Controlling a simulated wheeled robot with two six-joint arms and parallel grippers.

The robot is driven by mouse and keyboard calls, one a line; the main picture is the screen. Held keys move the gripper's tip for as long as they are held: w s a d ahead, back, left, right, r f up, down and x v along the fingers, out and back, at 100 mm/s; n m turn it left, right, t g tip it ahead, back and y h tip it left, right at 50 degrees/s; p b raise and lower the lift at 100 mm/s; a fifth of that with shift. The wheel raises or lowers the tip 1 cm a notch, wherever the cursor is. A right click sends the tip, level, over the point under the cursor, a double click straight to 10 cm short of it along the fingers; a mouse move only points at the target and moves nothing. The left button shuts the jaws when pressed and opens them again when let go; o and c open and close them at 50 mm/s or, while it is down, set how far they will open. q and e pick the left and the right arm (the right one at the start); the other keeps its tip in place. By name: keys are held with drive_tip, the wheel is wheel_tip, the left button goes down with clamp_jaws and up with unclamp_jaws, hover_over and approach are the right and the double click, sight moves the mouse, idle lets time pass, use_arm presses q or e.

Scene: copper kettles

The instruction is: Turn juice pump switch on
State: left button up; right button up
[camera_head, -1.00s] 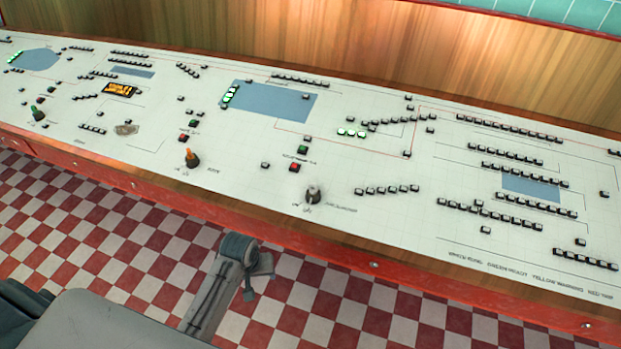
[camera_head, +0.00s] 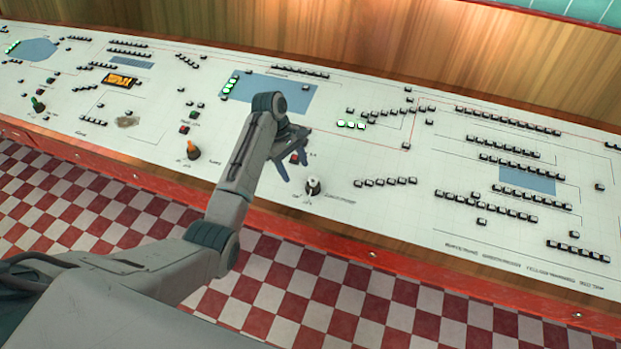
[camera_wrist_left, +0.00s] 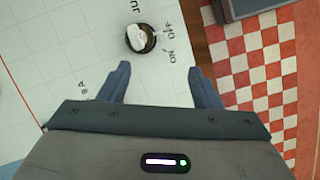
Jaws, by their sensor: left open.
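The juice pump switch (camera_head: 313,186) is a white knob on a dark round base near the front edge of the control panel. In the left wrist view the same switch (camera_wrist_left: 141,38) lies just beyond my fingertips, with "ON" and "OFF" printed beside it and "JU" partly visible. I cannot tell for sure which label the knob points to. My left gripper (camera_head: 303,166) is open and empty above the panel, close to the switch and to its left. In the left wrist view the left gripper (camera_wrist_left: 159,68) has its fingers spread, apart from the knob. My right gripper is not in view.
The white panel (camera_head: 400,222) holds many small black buttons. A red button (camera_head: 294,158) is beside my gripper. An orange-handled switch (camera_head: 193,150) and a green-handled one (camera_head: 38,104) stand further left. The panel's front edge drops to a checkered floor (camera_head: 290,290).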

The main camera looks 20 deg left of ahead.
sight(310, 181)
use_arm(q)
drive_tip(key=w+r+n, duration=0.1)
drive_tip(key=w+r, duration=0.2)
drive_tip(key=r, duration=0.1)
drive_tip(key=shift+h, duration=0.4)
drive_tip(key=p+x, duration=0.2)
drive_tip(key=x, duration=0.8)
drive_tip(key=shift+s+d+p, duration=0.1)
drive_tip(key=shift+d+p, duration=0.1)
drive_tip(key=shift+p, duration=0.2)
drive_tip(key=shift+d+f, duration=0.15)
drive_tip(key=shift+f, duration=0.4)
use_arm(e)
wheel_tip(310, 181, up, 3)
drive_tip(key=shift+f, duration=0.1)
use_arm(q)
drive_tip(key=shift+c, duration=0.2)
drive_tip(key=c, duration=0.8)
drive_tip(key=shift+c, duration=0.8)
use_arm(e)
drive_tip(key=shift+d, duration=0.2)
